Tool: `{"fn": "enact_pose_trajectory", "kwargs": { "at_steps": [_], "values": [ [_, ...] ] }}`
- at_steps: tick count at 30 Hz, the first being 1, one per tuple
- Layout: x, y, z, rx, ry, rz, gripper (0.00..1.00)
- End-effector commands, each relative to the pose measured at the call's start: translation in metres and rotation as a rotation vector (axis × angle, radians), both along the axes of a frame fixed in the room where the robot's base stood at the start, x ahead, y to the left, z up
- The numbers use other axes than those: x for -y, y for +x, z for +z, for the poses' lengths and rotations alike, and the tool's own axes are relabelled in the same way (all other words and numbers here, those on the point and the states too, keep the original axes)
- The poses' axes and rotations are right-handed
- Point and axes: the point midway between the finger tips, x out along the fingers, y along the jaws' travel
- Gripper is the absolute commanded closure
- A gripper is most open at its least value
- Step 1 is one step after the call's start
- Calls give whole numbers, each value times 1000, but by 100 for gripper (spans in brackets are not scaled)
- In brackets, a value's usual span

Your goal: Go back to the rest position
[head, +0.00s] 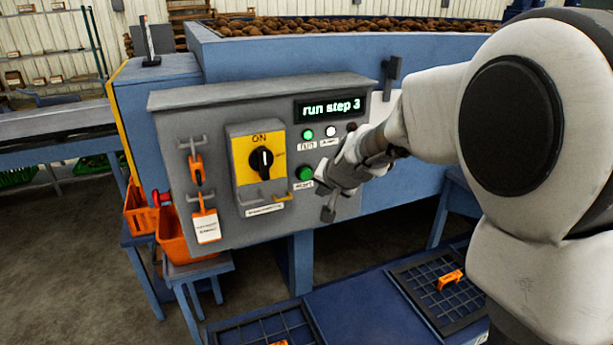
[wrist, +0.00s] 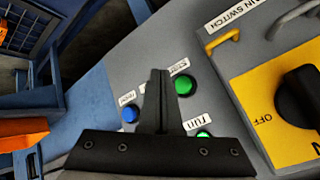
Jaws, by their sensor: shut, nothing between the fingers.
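My gripper (head: 326,182) is in front of the right part of the grey control panel (head: 220,115), close to a green push button (head: 305,174). In the wrist view its fingers (wrist: 160,78) are shut together and empty, beside the green button (wrist: 184,85) and a blue button (wrist: 130,113). I cannot tell whether they touch the panel. The black main switch knob (head: 262,160) on its yellow plate stands upright at ON. The display (head: 331,107) reads "run step 3". The run lamp (head: 307,134) is lit green, and the lamp beside it looks white.
Orange padlocks (head: 196,170) and a tag (head: 207,228) hang left of the switch. Orange bins (head: 175,235) stand below left. A blue trough (head: 260,50) with potatoes lies behind. A blue surface with dark grids (head: 410,285) and an orange item (head: 450,279) lies below.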

Motion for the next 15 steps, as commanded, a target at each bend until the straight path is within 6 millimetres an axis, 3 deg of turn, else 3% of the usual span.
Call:
{"fn": "enact_pose_trajectory", "kwargs": {
  "at_steps": [5, 8, 15],
  "values": [
    [2, -5, 4, -1, -3, 8, 100],
    [6, -21, 16, -5, -11, 30, 100],
    [30, -102, 52, -40, -80, 129, 100]
  ]
}}
